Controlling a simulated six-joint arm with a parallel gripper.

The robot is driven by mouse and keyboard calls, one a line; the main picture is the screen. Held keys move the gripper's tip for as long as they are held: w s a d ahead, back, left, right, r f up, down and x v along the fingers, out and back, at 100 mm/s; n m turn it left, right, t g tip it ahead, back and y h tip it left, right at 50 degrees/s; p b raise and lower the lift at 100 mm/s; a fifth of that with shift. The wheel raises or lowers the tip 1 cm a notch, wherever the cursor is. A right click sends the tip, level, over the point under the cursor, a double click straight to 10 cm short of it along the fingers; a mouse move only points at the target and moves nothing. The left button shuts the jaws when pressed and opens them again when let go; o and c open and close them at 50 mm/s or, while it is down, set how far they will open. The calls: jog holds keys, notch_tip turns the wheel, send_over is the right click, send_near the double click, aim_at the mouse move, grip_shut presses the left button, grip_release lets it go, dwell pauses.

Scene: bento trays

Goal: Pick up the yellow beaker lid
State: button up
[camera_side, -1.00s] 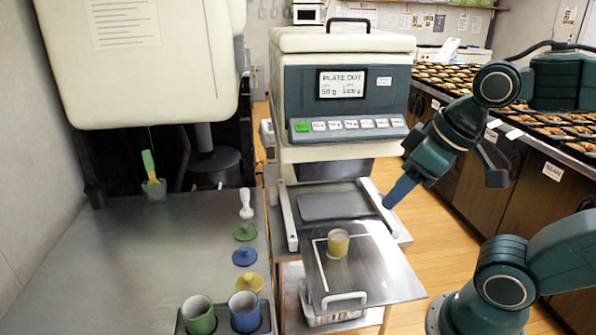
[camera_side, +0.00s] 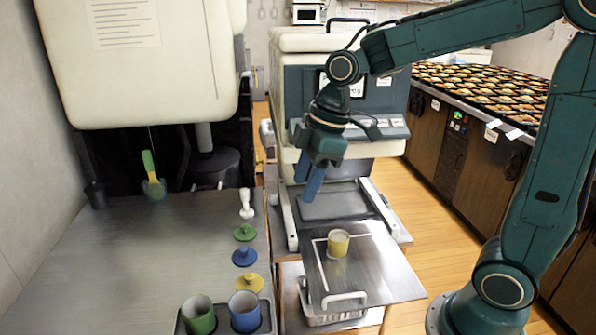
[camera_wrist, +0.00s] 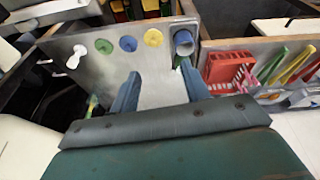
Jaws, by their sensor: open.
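The yellow beaker lid (camera_side: 250,282) lies on the metal table at the left, in front of the blue lid (camera_side: 245,256) and green lid (camera_side: 245,233), which form a row with it. In the wrist view the yellow lid (camera_wrist: 153,37) is at the right end of that row, beyond my fingers. A yellow beaker (camera_side: 338,242) stands on the scale plate to the right. My gripper (camera_side: 307,193) is open and empty, pointing down above the machine's front tray, to the right of and apart from the lids. It also shows in the wrist view (camera_wrist: 158,88).
A green beaker (camera_side: 198,315) and a blue beaker (camera_side: 244,311) stand in a dark holder at the table's front edge. A white pestle-like object (camera_side: 246,204) stands behind the lids. The table left of the lids is clear.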

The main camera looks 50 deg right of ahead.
jog(key=w+a+f+n+g+y, duration=0.1)
jog(key=w+f+n+g+y, duration=0.1)
jog(key=w+f+n, duration=0.6)
jog(key=shift+w+f+g, duration=0.4)
jog(key=shift+w+f, duration=1.35)
jog(key=shift+f, duration=0.65)
send_over(249, 275)
jog(key=d, duration=0.2)
jog(key=f, duration=0.7)
jog(key=shift+d, duration=0.2)
jog(key=shift+a+f, duration=0.15)
jog(key=shift+f, duration=0.3)
jog(key=shift+f, duration=0.15)
jog(key=shift+x, duration=2.5)
jog(key=shift+c, duration=0.5)
